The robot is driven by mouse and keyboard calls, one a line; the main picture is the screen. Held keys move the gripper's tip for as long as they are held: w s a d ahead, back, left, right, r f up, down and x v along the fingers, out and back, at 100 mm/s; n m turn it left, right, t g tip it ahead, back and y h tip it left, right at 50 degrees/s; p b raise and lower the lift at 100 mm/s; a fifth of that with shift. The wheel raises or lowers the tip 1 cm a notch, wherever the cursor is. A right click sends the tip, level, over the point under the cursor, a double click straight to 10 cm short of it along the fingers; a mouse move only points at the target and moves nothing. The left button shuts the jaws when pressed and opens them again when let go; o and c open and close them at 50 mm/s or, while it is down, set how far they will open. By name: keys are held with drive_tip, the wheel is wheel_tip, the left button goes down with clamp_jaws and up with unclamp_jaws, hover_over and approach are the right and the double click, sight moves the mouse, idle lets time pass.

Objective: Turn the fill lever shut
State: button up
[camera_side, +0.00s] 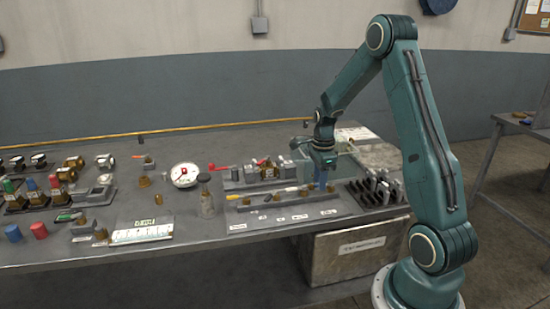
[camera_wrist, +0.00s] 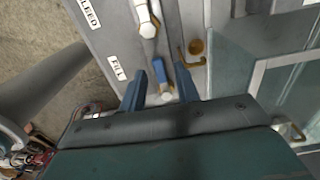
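The fill lever (camera_wrist: 160,72), with a blue part and a pale rounded end, lies beside the FILL label (camera_wrist: 117,67) in the wrist view. My gripper (camera_wrist: 161,76) is open, with one finger on each side of the lever. Gaps show between the lever and both fingers, so it does not look clamped. In the side view my gripper (camera_side: 320,182) points down over the right end of the labelled grey strip (camera_side: 285,214). The lever is hidden there behind the fingers.
Another lever (camera_wrist: 147,22) with a pale end sits near the BLEED label (camera_wrist: 88,13). A brass hook-like fitting (camera_wrist: 195,48) and a glass-walled tank (camera_wrist: 245,80) stand close on the right. A dark rack (camera_side: 375,190) stands right of the strip; a gauge (camera_side: 185,175) lies left.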

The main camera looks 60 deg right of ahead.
drive_tip(key=shift+n, duration=0.3)
drive_tip(key=shift+s+a+n, duration=0.15)
drive_tip(key=shift+s+n, duration=0.1)
drive_tip(key=shift+n, duration=0.6)
drive_tip(key=shift+s+a+n, duration=0.2)
drive_tip(key=shift+s+n, duration=0.1)
drive_tip(key=shift+n, duration=0.6)
drive_tip(key=shift+s+a+n, duration=0.15)
drive_tip(key=shift+s+n, duration=0.1)
drive_tip(key=shift+n, duration=0.6)
drive_tip(key=n, duration=0.1)
drive_tip(key=s+n, duration=0.1)
drive_tip(key=n, duration=0.1)
drive_tip(key=s+n, duration=0.1)
drive_tip(key=n, duration=0.1)
drive_tip(key=shift+r+n, duration=0.35)
drive_tip(key=shift+n, duration=0.05)
wheel_tip(320, 180, up, 13)
drive_tip(key=s+a+r+n+t, duration=0.1)
drive_tip(key=a+r+n, duration=0.1)
drive_tip(key=a+n, duration=0.2)
drive_tip(key=s+a+r+n+t, duration=0.1)
drive_tip(key=s+a+r+n, duration=0.1)
drive_tip(key=a, duration=0.6)
drive_tip(key=s+a+r+n+t+h, duration=0.1)
drive_tip(key=a+r+n, duration=0.2)
drive_tip(key=a+n, duration=0.2)
drive_tip(key=shift+s+a+r+n, duration=0.3)
drive_tip(key=shift+a+r, duration=0.1)
drive_tip(key=shift+a, duration=0.25)
